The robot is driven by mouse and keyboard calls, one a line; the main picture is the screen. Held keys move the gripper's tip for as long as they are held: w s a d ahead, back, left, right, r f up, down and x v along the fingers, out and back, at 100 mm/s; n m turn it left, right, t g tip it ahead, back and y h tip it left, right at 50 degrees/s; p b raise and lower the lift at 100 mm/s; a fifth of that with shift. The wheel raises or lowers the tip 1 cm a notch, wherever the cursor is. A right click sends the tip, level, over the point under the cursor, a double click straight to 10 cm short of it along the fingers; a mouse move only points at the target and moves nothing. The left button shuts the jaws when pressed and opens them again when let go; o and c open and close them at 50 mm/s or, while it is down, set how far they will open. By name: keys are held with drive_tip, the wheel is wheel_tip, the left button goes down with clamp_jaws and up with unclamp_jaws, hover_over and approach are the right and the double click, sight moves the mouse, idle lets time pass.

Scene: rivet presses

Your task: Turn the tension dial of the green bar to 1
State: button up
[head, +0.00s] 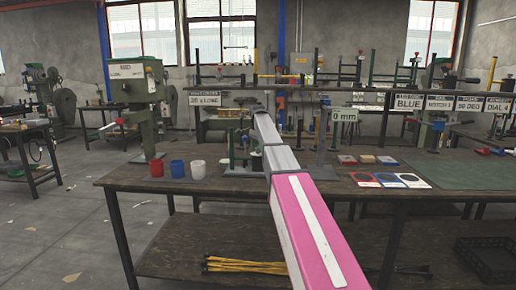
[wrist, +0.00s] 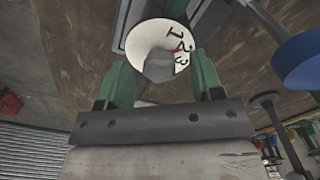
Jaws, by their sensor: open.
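In the wrist view a round white dial (wrist: 150,36) with the black digits 1, 2 and 3 shows just beyond my fingertips. A small red mark lies close to the 2, partly covered by a grey knob (wrist: 160,68) in front of the face. My gripper (wrist: 160,72) is open, with one green finger on each side of the knob; I cannot tell if either touches it. In the head view my arm covers the gripper and the dial. Green metal fixture parts (head: 239,150) show on the bench beside the arm's end. I cannot tell which is the green bar.
A blue disc (wrist: 300,60) and a grey post (wrist: 268,101) stand at the right in the wrist view. A "0 mm" sign (head: 344,115) stands right of the arm.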

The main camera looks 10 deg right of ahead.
drive_tip(key=c, duration=0.9)
drive_tip(key=shift+n, duration=0.3)
drive_tip(key=n, duration=0.3)
drive_tip(key=shift+n, duration=2.1)
drive_tip(key=o, duration=0.9)
